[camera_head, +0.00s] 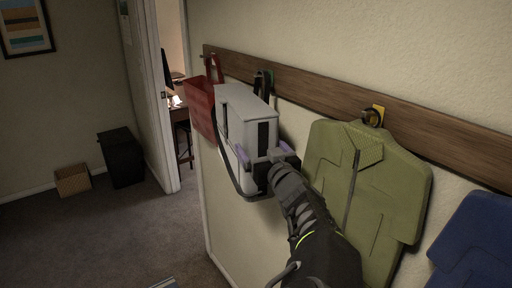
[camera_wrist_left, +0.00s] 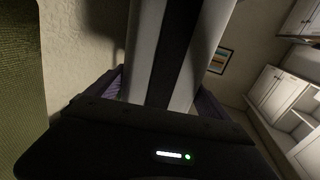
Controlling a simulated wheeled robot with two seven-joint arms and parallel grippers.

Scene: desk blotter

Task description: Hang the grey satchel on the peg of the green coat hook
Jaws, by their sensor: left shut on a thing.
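The grey satchel (camera_head: 238,108) is a pale box-shaped bag with dark straps, held up against the wall side. My left gripper (camera_head: 266,158) is shut on it, its purple fingers on either side of the near end. In the left wrist view the satchel (camera_wrist_left: 210,50) fills the middle, with a dark strap down it. The green coat hook (camera_head: 270,77) is on the wooden rail just behind the satchel's top. A dark loop (camera_head: 260,83) stands up beside the hook; I cannot tell whether it is over the peg. My right gripper is not in view.
A red bag (camera_head: 201,108) hangs to the left of the satchel. An olive jacket (camera_head: 390,190) hangs from a yellow hook (camera_head: 379,112) on the right, close to my left arm. A blue garment (camera_head: 475,245) is at the far right. The wooden rail (camera_head: 325,98) runs along the wall.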

